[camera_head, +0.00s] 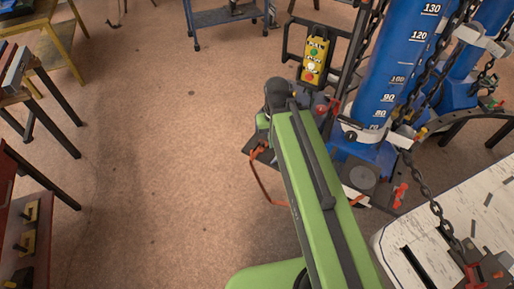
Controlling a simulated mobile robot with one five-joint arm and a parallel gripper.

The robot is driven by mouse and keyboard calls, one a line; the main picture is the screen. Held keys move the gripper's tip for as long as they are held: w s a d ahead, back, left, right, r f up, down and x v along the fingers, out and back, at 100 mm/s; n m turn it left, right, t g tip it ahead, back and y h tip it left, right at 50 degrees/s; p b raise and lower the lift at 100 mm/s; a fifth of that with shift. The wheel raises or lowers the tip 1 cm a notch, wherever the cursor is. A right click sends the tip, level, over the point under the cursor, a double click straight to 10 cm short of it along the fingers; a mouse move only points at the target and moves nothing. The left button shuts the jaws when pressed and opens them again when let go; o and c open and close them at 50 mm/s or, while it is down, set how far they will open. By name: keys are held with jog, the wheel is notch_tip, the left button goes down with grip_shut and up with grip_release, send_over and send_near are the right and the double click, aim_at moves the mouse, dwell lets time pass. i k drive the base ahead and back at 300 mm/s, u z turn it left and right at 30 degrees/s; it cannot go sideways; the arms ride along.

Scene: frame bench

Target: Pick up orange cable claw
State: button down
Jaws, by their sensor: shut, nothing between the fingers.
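A thin orange cable (257,178) loops down beside the dark base of the blue frame post, and my green arm covers part of it. I cannot tell whether a claw is on its end. A small orange-red claw-like piece (400,195) sits at the right of that base, and another orange-red piece (475,276) lies on the bench at the lower right. I cannot tell which of these is the cable claw. My green arm reaches up from the bottom centre to a dark joint. My gripper does not show.
Blue graduated posts (397,60) with hanging chains stand at the right, by a yellow control box (314,61). A pale slotted bench (465,215) fills the lower right. A blue cart (226,17) stands at the back. The brown floor (160,150) is clear.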

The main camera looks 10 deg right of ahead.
aim_at(256, 148)
jog(key=u, duration=0.5)
jog(key=i, duration=0.9)
jog(key=u, duration=1.1)
